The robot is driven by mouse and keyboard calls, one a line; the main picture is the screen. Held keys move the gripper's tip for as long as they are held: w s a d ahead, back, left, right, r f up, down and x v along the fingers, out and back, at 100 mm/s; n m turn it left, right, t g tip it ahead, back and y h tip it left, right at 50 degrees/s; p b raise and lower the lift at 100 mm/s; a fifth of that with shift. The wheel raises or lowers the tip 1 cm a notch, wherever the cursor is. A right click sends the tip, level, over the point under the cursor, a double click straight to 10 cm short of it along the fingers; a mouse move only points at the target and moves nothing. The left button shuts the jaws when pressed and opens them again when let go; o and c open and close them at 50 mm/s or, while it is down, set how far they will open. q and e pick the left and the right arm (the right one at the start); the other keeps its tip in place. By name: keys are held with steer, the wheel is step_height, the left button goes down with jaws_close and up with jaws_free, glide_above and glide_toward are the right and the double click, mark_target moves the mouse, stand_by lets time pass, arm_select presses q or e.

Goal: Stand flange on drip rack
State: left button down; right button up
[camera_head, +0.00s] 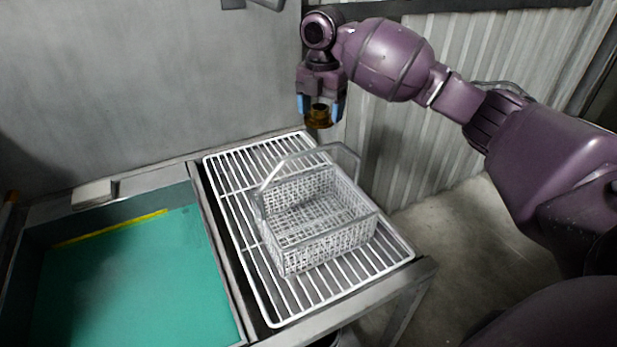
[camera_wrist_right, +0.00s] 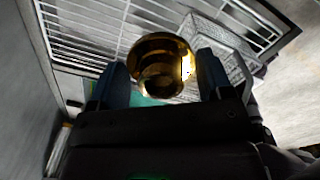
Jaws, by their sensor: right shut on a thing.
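The flange (camera_head: 319,117) is a small brass-coloured round part. My right gripper (camera_head: 321,108), with blue fingertips, is shut on it and holds it in the air above the far end of the drip rack. In the right wrist view the flange (camera_wrist_right: 161,64) shows its round face between the two fingers (camera_wrist_right: 161,82). The drip rack (camera_head: 232,186) is a white wire grid lying beside the basin; it also shows behind the flange in the right wrist view (camera_wrist_right: 95,25). The flange is clear of the rack. My left gripper is not in view.
A grey mesh basket (camera_head: 318,220) with raised handles stands on the rack's middle and near part. The rack's far end and left strip are bare. A basin with a teal bottom (camera_head: 140,275) lies to the left. Walls stand behind and to the right.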

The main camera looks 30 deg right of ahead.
step_height(320, 180, down, 10)
steer(key=shift+f+b, duration=0.1)
steer(key=shift+b, duration=0.65)
step_height(320, 180, down, 6)
steer(key=shift+f+b, duration=0.25)
steer(key=shift+b, duration=0.4)
steer(key=shift+r, duration=0.15)
steer(key=o, duration=1.2)
steer(key=shift+f, duration=0.2)
steer(key=shift+c, duration=0.2)
